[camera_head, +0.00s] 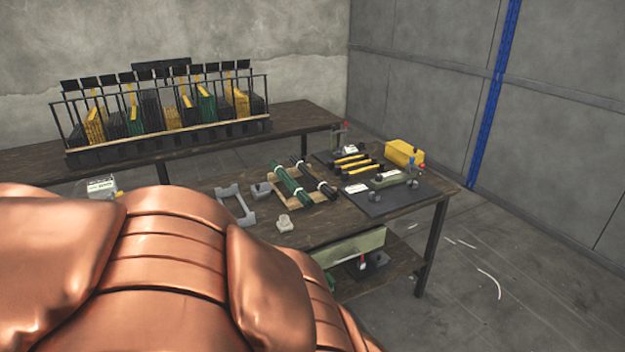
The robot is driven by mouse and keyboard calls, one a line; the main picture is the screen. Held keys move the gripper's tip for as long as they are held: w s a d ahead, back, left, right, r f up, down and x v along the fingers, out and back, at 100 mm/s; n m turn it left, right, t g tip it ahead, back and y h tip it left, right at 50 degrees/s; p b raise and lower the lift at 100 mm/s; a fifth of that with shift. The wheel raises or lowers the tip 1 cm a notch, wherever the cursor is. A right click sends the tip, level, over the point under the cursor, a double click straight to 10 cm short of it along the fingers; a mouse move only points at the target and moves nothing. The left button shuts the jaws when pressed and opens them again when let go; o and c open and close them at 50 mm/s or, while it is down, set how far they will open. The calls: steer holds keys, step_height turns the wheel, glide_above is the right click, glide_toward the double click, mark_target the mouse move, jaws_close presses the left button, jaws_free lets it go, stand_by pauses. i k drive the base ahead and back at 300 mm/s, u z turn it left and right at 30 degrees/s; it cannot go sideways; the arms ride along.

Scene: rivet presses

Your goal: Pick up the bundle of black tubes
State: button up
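A bundle of black tubes (316,178) with pale bands lies on a light wooden cradle (312,196) on the workbench. It lies just right of a bundle of green tubes (290,185) on the same cradle, running roughly parallel to it. My copper-coloured arm fills the lower left of the view. My gripper is not in view, so whether it is open or holds anything cannot be seen.
A dark mat (385,204) with small press fixtures and a yellow box (404,152) lies right of the cradle. A rack (165,148) of black, yellow and green pieces stands on the back bench.

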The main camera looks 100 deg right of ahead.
mark_target(316, 178)
steer(key=z, duration=3.25)
steer(key=k, duration=0.3)
steer(key=z, duration=1.05)
steer(key=i, duration=1.8)
steer(key=u, duration=0.95)
